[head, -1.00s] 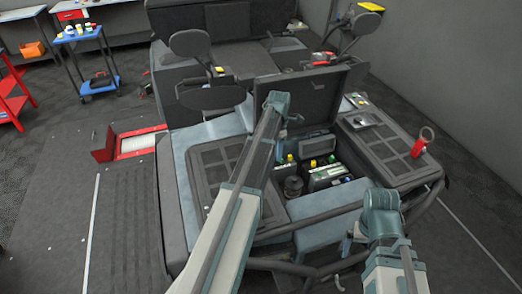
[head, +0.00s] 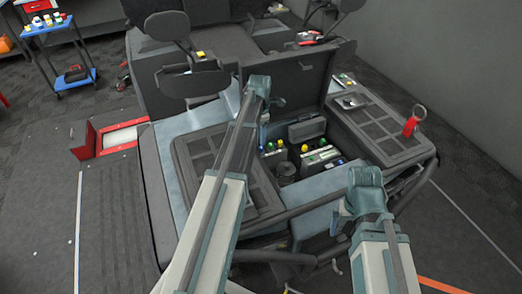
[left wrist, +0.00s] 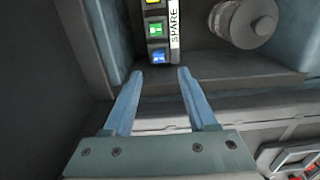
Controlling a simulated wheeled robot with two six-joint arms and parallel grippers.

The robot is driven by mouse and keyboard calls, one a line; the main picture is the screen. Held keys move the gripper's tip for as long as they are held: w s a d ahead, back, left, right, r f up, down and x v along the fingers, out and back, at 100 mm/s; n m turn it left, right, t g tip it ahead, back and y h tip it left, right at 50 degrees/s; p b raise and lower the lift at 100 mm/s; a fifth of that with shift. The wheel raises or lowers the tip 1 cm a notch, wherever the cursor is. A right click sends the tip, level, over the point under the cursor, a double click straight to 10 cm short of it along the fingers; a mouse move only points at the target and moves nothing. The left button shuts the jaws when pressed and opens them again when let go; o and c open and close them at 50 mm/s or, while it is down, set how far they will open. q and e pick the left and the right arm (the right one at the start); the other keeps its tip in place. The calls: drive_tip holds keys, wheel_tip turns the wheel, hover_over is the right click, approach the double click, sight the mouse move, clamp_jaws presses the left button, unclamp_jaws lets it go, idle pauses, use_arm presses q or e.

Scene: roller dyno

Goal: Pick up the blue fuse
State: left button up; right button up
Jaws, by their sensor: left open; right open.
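The blue fuse (left wrist: 158,56) sits at the near end of a strip labelled SPARE, below a green fuse (left wrist: 155,30) and a yellow one (left wrist: 152,2), in the left wrist view. My left gripper (left wrist: 160,72) is open and empty, its two blue fingertips just short of the blue fuse, one to each side. In the head view my left gripper (head: 264,133) hangs at the left of the open engine bay, partly hidden by my arm; I cannot make out the spare blue fuse there. My right gripper (head: 338,224) is partly hidden by its arm, near the front edge.
The bay also holds a fuse box (head: 320,157) with coloured fuses and a dark round cap (head: 286,170). A raised lid (head: 290,80) stands behind. A red ring-handled part (head: 411,122) stands on the right panel. A blue cart (head: 60,55) is far left.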

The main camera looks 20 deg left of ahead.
sight(260, 147)
use_arm(q)
drive_tip(key=shift+w+f+b, duration=0.1)
drive_tip(key=shift+f+b, duration=2.55)
drive_tip(key=shift+r, duration=0.1)
clamp_jaws()
